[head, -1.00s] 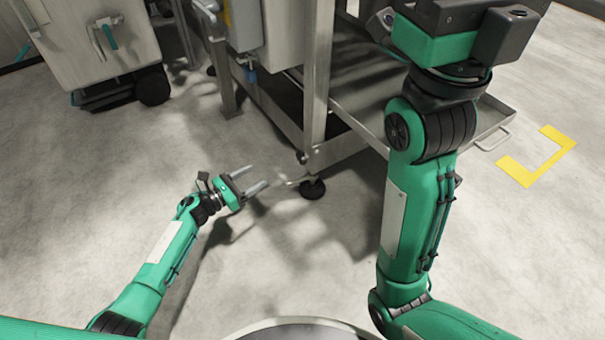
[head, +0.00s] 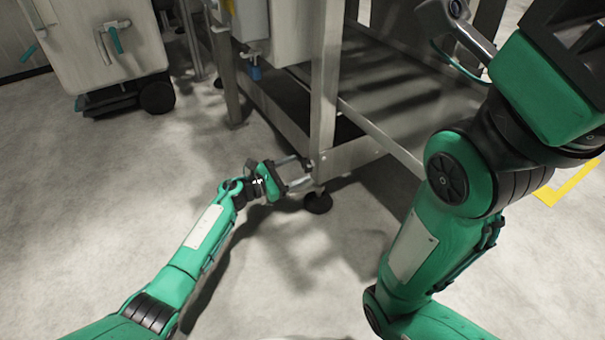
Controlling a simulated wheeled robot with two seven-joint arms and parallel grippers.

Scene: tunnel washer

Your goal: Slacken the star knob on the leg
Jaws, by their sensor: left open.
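The steel leg (head: 326,80) of the machine frame stands at the centre of the head view, ending in a dark round foot (head: 318,202) on the floor. A small dark knob-like detail (head: 311,164) shows low on the leg, too small to make out its star shape and partly hidden by the fingers. My left gripper (head: 308,171) is open just left of the lower leg, its two fingers pointing right with their tips at the knob's height. I cannot tell whether they touch it. My right arm fills the right side; its fingers do not show.
A blue fitting (head: 255,73) hangs under the grey box left of the leg. A wheeled white cabinet (head: 105,45) stands at the upper left. A low steel tray (head: 385,145) extends right of the leg. The floor at left is clear.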

